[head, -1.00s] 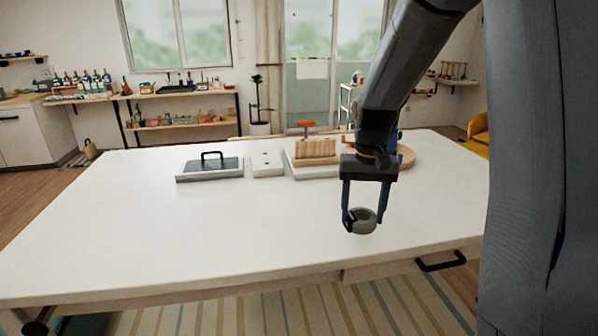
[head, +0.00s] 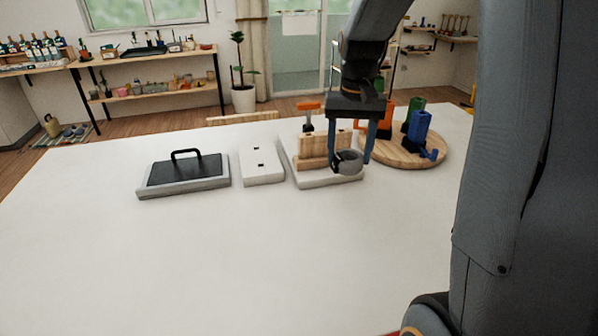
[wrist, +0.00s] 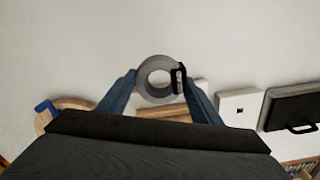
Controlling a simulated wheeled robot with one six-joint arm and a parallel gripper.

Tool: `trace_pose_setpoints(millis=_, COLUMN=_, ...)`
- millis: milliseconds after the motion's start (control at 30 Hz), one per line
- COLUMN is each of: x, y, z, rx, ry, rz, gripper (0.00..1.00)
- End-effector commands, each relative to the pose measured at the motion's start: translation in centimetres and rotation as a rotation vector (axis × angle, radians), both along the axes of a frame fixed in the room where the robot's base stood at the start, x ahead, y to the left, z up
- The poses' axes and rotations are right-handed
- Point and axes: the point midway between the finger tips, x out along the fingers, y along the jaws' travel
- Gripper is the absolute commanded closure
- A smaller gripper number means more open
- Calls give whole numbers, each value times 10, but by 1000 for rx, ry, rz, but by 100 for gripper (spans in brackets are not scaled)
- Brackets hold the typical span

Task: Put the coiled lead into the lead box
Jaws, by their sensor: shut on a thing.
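The coiled lead (head: 350,158) is a grey ring with a dark band, clear in the wrist view (wrist: 143,90). My gripper (head: 349,163) is shut on it, with one finger on each side. In the head view it hangs in front of a wooden block on a pale base, apparently above the table. A low grey box (head: 207,186) with a black top and a black handle lies on the left of the table. It looks closed, and it is the likeliest lead box. It also shows at the right of the wrist view (wrist: 290,110).
A white block (head: 262,178) with two dark slots lies right of the grey box. The wooden block (head: 312,150) stands on a pale base (head: 305,180), with an orange-topped tool behind. A round wooden board (head: 385,155) holds coloured pieces. The front of the white table (head: 240,260) is clear.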

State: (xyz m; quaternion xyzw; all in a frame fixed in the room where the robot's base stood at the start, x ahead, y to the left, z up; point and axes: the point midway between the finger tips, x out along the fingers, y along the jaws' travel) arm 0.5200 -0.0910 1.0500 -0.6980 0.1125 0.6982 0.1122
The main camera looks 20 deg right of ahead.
Motion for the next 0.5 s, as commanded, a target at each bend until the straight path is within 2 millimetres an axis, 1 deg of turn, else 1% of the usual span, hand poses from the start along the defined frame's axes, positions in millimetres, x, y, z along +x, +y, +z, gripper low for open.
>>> trace_pose_setpoints(millis=67, x=-1, y=0, z=-5, rx=1, ry=2, rz=-1, gripper=68)
trace_pose_setpoints(millis=300, x=-1, y=2, z=-44, rx=0, ry=4, rz=4, gripper=68)
trace_pose_setpoints(millis=500, x=-1, y=3, z=-62, rx=1, ry=3, rz=6, gripper=68)
